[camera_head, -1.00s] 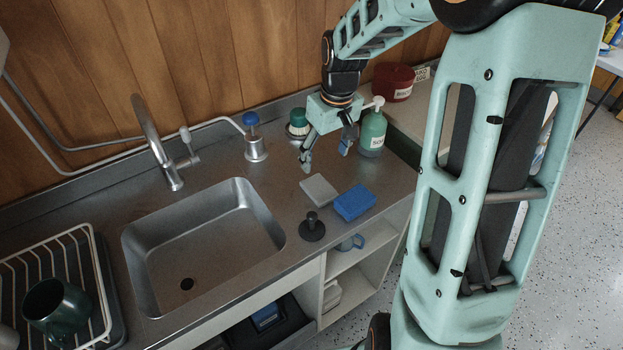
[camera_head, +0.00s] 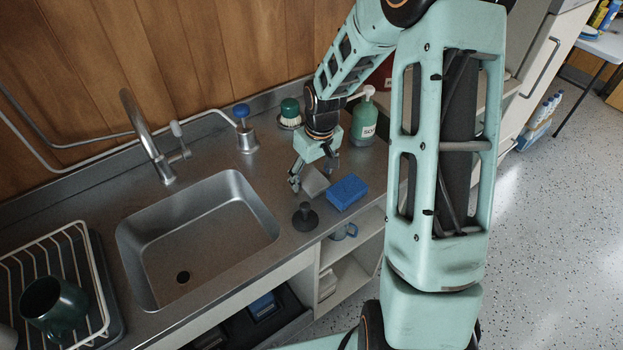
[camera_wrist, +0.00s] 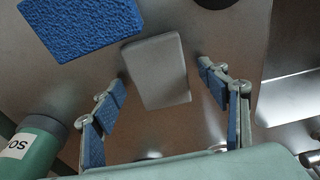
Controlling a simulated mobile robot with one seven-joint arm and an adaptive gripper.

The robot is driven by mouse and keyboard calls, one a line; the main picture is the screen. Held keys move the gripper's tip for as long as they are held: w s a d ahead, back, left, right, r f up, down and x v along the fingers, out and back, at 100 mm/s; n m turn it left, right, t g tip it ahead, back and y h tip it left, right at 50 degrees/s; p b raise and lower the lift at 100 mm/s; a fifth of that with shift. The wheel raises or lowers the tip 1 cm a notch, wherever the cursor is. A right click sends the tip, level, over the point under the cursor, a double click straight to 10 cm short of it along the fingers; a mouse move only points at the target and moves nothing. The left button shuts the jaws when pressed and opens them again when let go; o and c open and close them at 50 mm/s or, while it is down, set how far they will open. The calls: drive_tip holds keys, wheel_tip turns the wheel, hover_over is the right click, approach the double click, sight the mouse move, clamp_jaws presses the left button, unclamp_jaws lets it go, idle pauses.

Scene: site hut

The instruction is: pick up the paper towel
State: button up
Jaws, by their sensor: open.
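The paper towel appears to be the flat, pale grey folded square (camera_head: 315,182) on the steel counter, right of the sink. In the wrist view it shows as a light grey rectangle (camera_wrist: 156,66). My gripper (camera_head: 308,180) points down over it and is open. In the wrist view its two blue-padded fingers (camera_wrist: 162,82) stand apart, one on each side of the towel's near part. Nothing is held between them. Contact between fingers and towel cannot be told.
A blue sponge (camera_head: 347,192) lies close to the towel. A black stopper (camera_head: 305,217) stands nearer the counter's front edge. A green soap bottle (camera_head: 364,122) and a green-topped brush (camera_head: 290,114) stand behind. The sink (camera_head: 200,240) is at left.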

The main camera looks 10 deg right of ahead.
sight(311, 178)
drive_tip(key=c, duration=1.1)
drive_tip(key=shift+o, duration=0.2)
drive_tip(key=shift+r, duration=0.1)
drive_tip(key=shift+r, duration=0.25)
wheel_tip(311, 178, up, 3)
drive_tip(key=shift+s+d+f, duration=0.1)
drive_tip(key=shift+s, duration=0.05)
drive_tip(key=s+d+r, duration=0.1)
drive_tip(key=s+r, duration=0.8)
drive_tip(key=s, duration=0.4)
drive_tip(key=shift+s+d+r+b, duration=0.2)
drive_tip(key=shift+s+r+b, duration=0.05)
drive_tip(key=shift+s+b, duration=0.1)
